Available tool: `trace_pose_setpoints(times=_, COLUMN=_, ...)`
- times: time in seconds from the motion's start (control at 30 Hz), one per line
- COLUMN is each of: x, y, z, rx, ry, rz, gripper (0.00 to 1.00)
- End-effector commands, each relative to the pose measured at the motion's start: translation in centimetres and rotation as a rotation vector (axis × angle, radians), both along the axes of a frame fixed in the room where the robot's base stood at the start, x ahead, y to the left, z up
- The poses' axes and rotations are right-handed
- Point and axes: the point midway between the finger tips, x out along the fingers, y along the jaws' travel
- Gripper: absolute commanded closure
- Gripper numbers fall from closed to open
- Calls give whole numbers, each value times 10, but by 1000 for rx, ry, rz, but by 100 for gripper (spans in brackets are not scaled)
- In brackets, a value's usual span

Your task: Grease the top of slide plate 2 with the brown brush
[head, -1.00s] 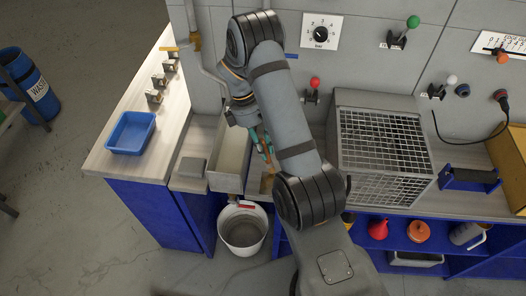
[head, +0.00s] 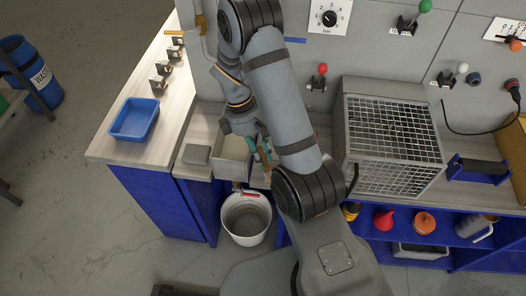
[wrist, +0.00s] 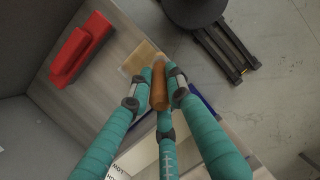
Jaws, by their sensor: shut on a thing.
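My gripper (head: 260,150) has teal fingers and hangs over the bench beside the open metal trough (head: 229,168). In the wrist view my gripper (wrist: 161,78) is shut on a brown cylindrical handle, which I take for the brown brush (wrist: 158,90). The brush's bristles cannot be made out. A flat tan patch (wrist: 138,60) lies just beyond the fingertips. Several small metal blocks stand in a row on the left bench, among them a near one (head: 158,83) and a far one (head: 178,38). They may be the slide plates; no numbers are readable.
A blue tray (head: 135,119) sits on the left bench, and a grey block (head: 196,154) lies left of the trough. A wire cage (head: 392,138) stands to the right. A white bucket (head: 246,218) is on the floor below. A red object (wrist: 80,48) lies on the bench.

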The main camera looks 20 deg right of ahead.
Motion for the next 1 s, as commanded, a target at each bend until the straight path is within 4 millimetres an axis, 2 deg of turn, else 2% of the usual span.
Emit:
trace_pose_setpoints(times=0.83, x=71, y=-28, z=2, rx=0, ry=-1, rz=9, gripper=100)
trace_pose_setpoints(times=1.0, x=62, y=-20, z=0, rx=0, ry=1, rz=15, gripper=100)
